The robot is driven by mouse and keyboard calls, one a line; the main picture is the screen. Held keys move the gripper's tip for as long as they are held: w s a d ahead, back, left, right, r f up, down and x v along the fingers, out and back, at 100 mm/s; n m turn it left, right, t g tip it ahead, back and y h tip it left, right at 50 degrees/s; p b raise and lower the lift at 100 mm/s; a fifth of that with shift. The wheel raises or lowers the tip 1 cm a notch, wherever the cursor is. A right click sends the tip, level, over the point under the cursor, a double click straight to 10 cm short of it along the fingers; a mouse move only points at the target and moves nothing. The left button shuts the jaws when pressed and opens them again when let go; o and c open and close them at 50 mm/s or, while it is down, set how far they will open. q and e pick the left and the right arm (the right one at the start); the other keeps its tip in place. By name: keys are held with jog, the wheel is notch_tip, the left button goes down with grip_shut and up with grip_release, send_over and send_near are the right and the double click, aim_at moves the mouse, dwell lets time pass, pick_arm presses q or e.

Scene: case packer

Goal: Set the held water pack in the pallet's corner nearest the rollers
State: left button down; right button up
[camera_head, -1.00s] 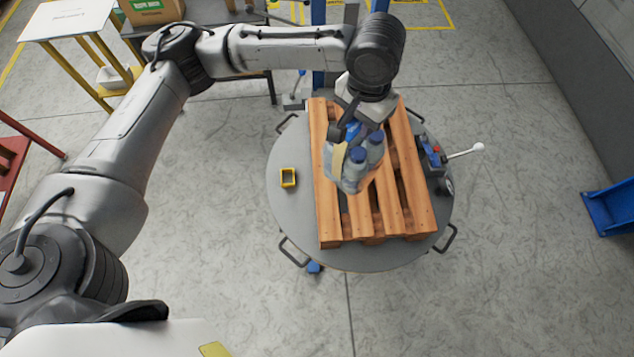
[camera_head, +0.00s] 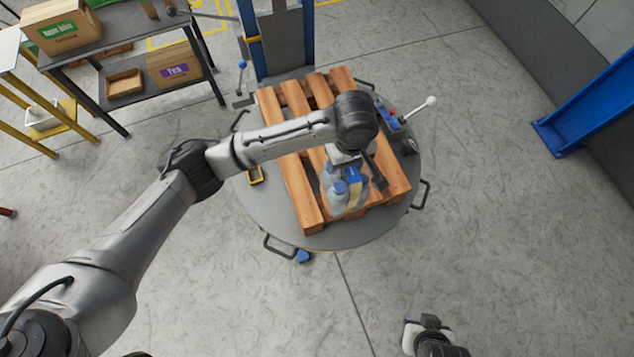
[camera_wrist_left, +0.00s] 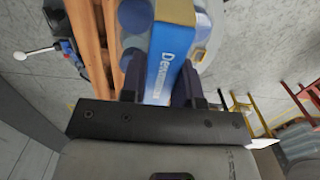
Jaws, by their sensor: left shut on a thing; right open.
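The water pack (camera_head: 336,196), clear bottles with blue caps and a blue-and-cream band, is in the head view over the near end of the wooden pallet (camera_head: 295,188). My left gripper (camera_head: 352,168) is shut on it from above. In the left wrist view the pack (camera_wrist_left: 168,70) sits between the two dark fingers, its blue label facing the camera. I cannot tell whether its base touches the slats. No other pack is visible on the pallet. My right gripper (camera_head: 426,326) is open and empty at the bottom edge, away from the pallet. I cannot make out the rollers.
The pallet lies on a round grey turntable (camera_head: 352,233) with bar handles. A blue post stands behind. A shelf with cartons (camera_head: 175,66) is at upper left.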

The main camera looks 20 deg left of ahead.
pick_arm(q)
jog(key=shift+w+f, duration=0.1)
jog(key=shift+f, duration=0.1)
jog(key=w+a+f+p, duration=0.2)
jog(key=w+a+f, duration=0.2)
jog(key=a+f, duration=0.6)
jog(key=shift+a+f, duration=0.15)
jog(key=shift+f, duration=0.35)
jog(key=c, duration=0.8)
grip_release()
jog(key=shift+s+f, duration=0.1)
jog(key=shift+c, duration=0.2)
notch_tip(320, 180, up, 12)
jog(key=b, duration=0.1)
jog(key=shift+w+a, duration=0.25)
jog(key=shift+w, duration=0.05)
